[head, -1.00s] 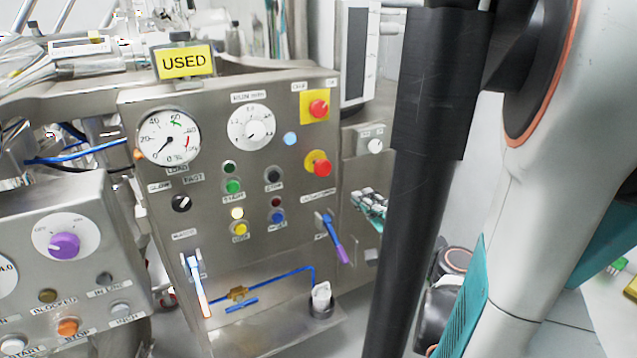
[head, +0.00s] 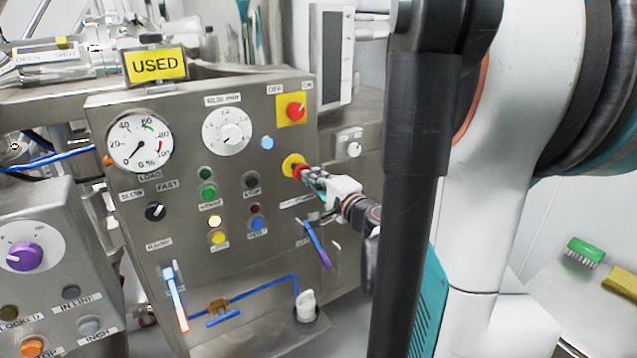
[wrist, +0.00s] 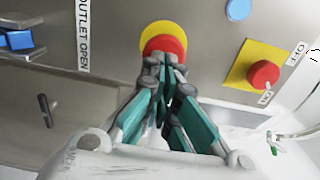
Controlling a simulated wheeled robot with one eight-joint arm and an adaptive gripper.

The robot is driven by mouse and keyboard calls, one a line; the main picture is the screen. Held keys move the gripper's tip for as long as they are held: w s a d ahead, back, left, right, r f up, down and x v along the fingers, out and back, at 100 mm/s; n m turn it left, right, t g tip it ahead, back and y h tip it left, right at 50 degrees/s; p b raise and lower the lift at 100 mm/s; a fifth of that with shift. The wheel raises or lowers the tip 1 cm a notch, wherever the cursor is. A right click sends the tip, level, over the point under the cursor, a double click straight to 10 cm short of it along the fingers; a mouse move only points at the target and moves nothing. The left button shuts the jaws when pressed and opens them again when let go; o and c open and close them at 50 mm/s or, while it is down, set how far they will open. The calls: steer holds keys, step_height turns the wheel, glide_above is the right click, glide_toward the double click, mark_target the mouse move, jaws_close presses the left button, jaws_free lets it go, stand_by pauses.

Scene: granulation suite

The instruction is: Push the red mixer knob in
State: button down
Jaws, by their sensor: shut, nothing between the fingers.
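The panel carries two red knobs on yellow. The lower one (head: 299,171), on a round yellow disc, also shows in the wrist view (wrist: 164,44). The upper one (head: 295,110), on a square yellow plate by the OFF and ON labels, also shows in the wrist view (wrist: 263,74). My gripper (head: 312,176) is shut and empty, with its tips at the lower red knob. In the wrist view, my gripper (wrist: 165,62) overlaps that knob's lower edge. I cannot tell whether the tips touch it or how far in the knob sits.
A blue button (head: 267,143) sits left of the red knobs. A purple-blue lever (head: 317,246) hangs below my gripper. Gauge (head: 140,141), dial (head: 227,131) and several buttons fill the panel's left. A purple knob (head: 25,257) is on a nearer box.

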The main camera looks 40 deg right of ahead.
steer(key=shift+x, duration=1)
steer(key=shift+d+r, duration=0.1)
steer(key=shift+r, duration=0.15)
steer(key=shift+s, duration=0.1)
